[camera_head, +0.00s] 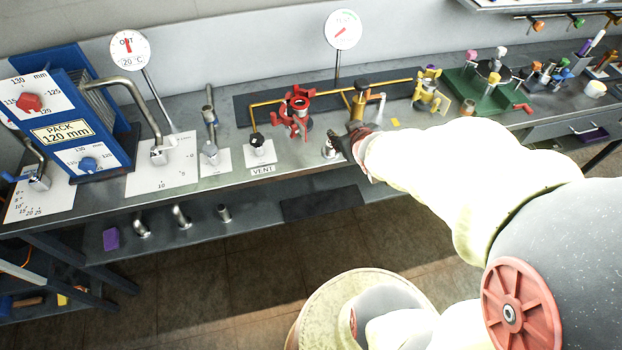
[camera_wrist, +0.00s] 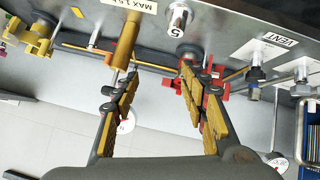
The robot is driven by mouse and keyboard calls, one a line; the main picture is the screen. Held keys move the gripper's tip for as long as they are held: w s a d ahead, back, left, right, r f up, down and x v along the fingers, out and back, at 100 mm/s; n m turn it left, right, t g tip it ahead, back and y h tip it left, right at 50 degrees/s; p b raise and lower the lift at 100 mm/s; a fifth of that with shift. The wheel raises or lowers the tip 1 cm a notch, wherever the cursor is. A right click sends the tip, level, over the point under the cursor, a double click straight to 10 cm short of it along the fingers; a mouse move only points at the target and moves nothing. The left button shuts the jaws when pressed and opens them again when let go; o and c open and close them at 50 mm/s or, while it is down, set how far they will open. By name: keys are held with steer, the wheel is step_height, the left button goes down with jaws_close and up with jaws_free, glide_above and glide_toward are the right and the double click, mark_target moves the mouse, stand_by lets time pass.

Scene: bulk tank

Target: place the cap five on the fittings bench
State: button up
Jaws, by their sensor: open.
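A short silver cap marked 5 (camera_wrist: 178,18) stands on the grey bench in the wrist view. In the head view a small silver piece, which looks like the same cap (camera_head: 328,148), shows just left of my gripper. My gripper (camera_wrist: 158,85) is open, with its yellow-padded fingers apart and nothing held between them. The cap lies beyond the fingertips, apart from them. In the head view my gripper (camera_head: 352,140) is over the bench's front half, partly hidden by my arm. The long grey bench (camera_head: 305,162) runs along the wall; I cannot tell whether it is the fittings bench.
A red valve fitting (camera_head: 298,110) and a yellow fitting (camera_head: 430,92) stand behind my gripper. The VENT plate (camera_head: 262,155) with its black knob is to the left. A green board (camera_head: 480,95) with coloured knobs is to the right. A blue pack frame (camera_head: 65,110) stands far left.

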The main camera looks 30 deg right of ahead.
steer(key=s+a+r+g+y, duration=0.2)
steer(key=s+a+r, duration=0.3)
steer(key=a, duration=0.5)
steer(key=s+a+r+g+y, duration=0.1)
steer(key=s+a+r, duration=0.4)
steer(key=s+a, duration=0.5)
steer(key=shift+r+n+g+y, duration=0.3)
steer(key=shift+r+g+y, duration=0.1)
steer(key=shift+g, duration=0.1)
